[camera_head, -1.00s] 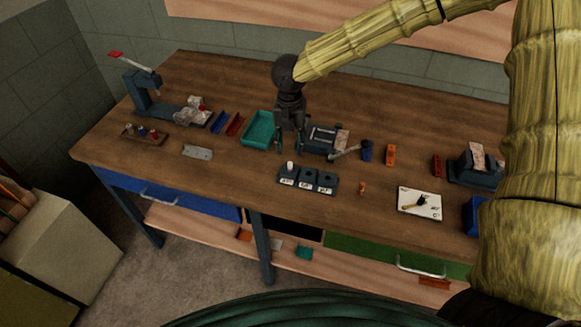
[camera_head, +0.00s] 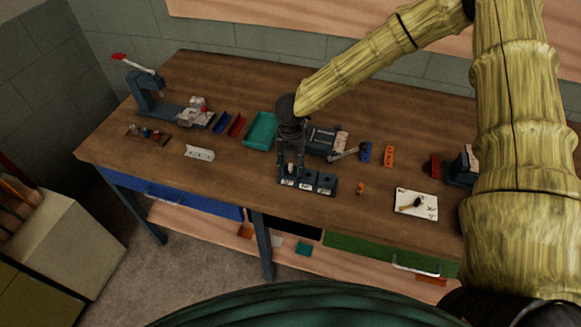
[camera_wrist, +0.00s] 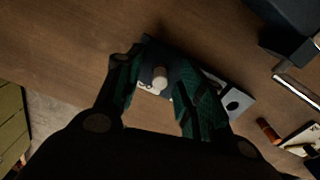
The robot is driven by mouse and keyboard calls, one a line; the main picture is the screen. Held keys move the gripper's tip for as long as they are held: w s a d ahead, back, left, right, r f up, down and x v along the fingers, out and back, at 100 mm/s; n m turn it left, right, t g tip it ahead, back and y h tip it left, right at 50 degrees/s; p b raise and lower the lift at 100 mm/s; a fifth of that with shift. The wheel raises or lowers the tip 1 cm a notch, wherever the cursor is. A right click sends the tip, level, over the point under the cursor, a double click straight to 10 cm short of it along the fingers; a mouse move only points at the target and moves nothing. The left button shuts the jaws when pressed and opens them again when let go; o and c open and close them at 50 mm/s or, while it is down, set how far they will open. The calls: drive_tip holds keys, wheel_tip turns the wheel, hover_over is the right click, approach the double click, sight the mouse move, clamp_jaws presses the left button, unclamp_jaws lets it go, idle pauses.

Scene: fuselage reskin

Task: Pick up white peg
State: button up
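The white peg (camera_wrist: 160,77) stands in the leftmost hole of a dark block with several holes (camera_head: 325,183). In the head view the peg (camera_head: 291,169) shows between my gripper's fingers. My gripper (camera_head: 290,174) is open above the left end of the block. In the wrist view my gripper (camera_wrist: 155,95) has a finger on each side of the peg, with visible gaps. The block (camera_wrist: 238,101) also shows in the wrist view, with an empty hole at its right end. Part of the block is hidden behind the right finger.
A teal tray (camera_head: 262,131) and a dark vise-like device (camera_head: 322,139) stand behind the block. A small orange piece (camera_head: 360,189) and a white card (camera_head: 416,204) lie to the right. The table in front of the white bracket (camera_head: 200,153) is clear.

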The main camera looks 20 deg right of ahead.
clamp_jaws()
idle(0.5)
